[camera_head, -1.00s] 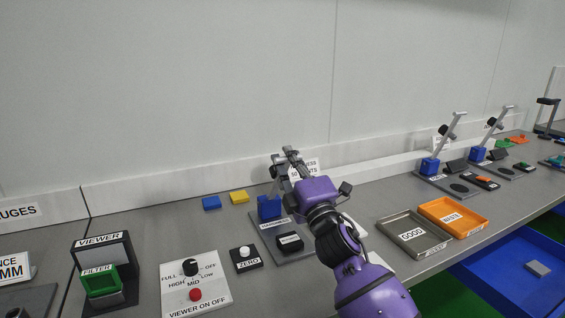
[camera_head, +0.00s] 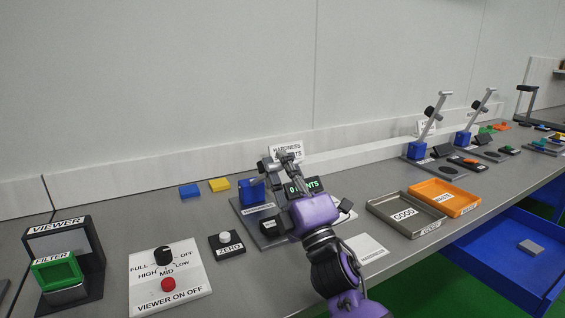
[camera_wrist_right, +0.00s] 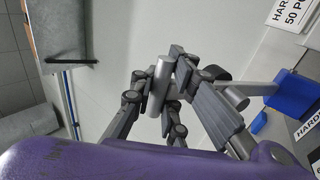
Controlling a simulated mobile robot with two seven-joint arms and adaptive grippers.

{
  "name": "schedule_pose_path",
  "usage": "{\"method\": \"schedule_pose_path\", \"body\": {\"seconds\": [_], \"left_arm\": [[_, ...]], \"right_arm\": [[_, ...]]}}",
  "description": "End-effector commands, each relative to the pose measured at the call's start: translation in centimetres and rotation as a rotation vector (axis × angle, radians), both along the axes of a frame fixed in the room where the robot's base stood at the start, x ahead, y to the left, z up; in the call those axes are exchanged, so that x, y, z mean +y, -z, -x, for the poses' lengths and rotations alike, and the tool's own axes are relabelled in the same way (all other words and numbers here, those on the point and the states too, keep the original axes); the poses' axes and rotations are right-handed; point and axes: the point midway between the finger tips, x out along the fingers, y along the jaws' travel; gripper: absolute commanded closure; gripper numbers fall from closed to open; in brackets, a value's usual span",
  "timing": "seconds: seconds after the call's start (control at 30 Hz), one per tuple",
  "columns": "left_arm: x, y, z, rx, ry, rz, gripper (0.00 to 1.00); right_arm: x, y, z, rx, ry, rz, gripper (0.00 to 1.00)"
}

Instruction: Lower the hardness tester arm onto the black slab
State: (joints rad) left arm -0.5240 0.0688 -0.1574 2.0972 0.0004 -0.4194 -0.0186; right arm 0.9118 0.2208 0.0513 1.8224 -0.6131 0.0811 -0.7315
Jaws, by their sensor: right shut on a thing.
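The near hardness tester has a blue block (camera_head: 251,191) on a dark grey base plate (camera_head: 245,217). Its grey arm rises from the block toward my right gripper (camera_head: 286,160). In the right wrist view, the right gripper (camera_wrist_right: 165,75) is shut on the grey cylindrical bar (camera_wrist_right: 160,84) of the tester arm. The arm is tilted, above the base. A small black slab with a white label (camera_head: 270,226) lies on the base, partly hidden by my right gripper. I cannot see contact between arm and slab. My left gripper is out of view.
A points display (camera_head: 302,187) stands behind my right gripper. The ZERO button box (camera_head: 228,244) and viewer control panel (camera_head: 168,283) are at left. GOOD tray (camera_head: 405,214) and orange WASTE tray (camera_head: 445,197) are at right. Blue and yellow blocks (camera_head: 219,185) lie behind.

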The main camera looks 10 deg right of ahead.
Motion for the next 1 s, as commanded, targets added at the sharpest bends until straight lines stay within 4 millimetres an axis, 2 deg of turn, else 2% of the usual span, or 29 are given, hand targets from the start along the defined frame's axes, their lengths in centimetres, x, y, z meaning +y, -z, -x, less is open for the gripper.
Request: {"method": "schedule_pose_path", "body": {"seconds": [0.2,0.23,0.37,0.77,1.0], "left_arm": [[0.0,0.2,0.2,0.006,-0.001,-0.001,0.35],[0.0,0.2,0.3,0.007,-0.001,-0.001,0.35],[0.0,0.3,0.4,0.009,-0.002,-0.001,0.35],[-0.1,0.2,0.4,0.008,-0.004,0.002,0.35],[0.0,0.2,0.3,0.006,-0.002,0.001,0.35]], "right_arm": [[0.0,-0.1,0.1,-0.003,0.0,-0.001,1.0],[0.0,-0.1,0.1,-0.003,0.0,-0.001,0.86],[0.0,-0.1,0.0,-0.002,0.0,-0.001,0.69],[-0.1,0.4,0.4,0.001,0.0,-0.001,0.68],[-1.2,2.9,3.6,0.005,0.001,-0.002,0.68]]}}
